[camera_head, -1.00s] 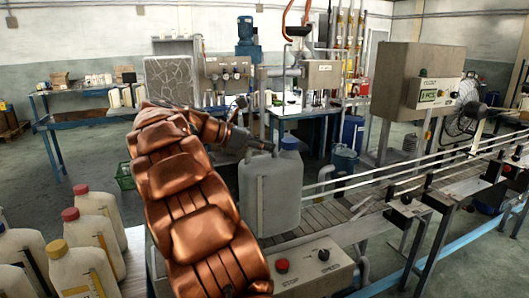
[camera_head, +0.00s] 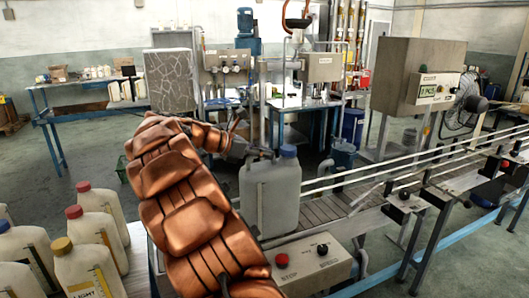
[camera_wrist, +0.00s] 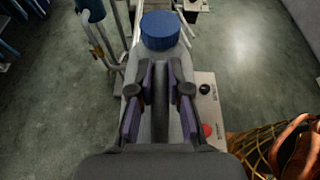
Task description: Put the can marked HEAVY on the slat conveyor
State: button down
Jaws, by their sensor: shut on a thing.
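A grey can (camera_head: 270,200) with a blue cap (camera_head: 288,151) stands upright at the near left end of the slat conveyor (camera_head: 330,207). My gripper (camera_head: 262,156) is shut on its top beside the cap. In the wrist view, the two fingers of my gripper (camera_wrist: 160,90) close on the can's handle area, with the blue cap (camera_wrist: 160,30) just beyond them. No HEAVY mark is readable on the side of the can that I see. I cannot tell whether its bottom touches the slats.
Several pale cans (camera_head: 97,225) with red, blue and yellow caps crowd the lower left; the yellow-capped one (camera_head: 85,270) reads LIGHT. A control box (camera_head: 312,265) with a red button stands in front of the conveyor. Rails (camera_head: 400,172) run along the conveyor, which is clear to the right.

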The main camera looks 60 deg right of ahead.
jog(key=shift+f, duration=0.15)
jog(key=c, duration=1.1)
grip_release()
jog(key=shift+a+r, duration=0.1)
jog(key=shift+r, duration=0.1)
jog(key=shift+b+v, duration=1.85)
jog(key=shift+v, duration=4.1)
jog(key=shift+w+f, duration=0.1)
jog(key=shift+w, duration=0.05)
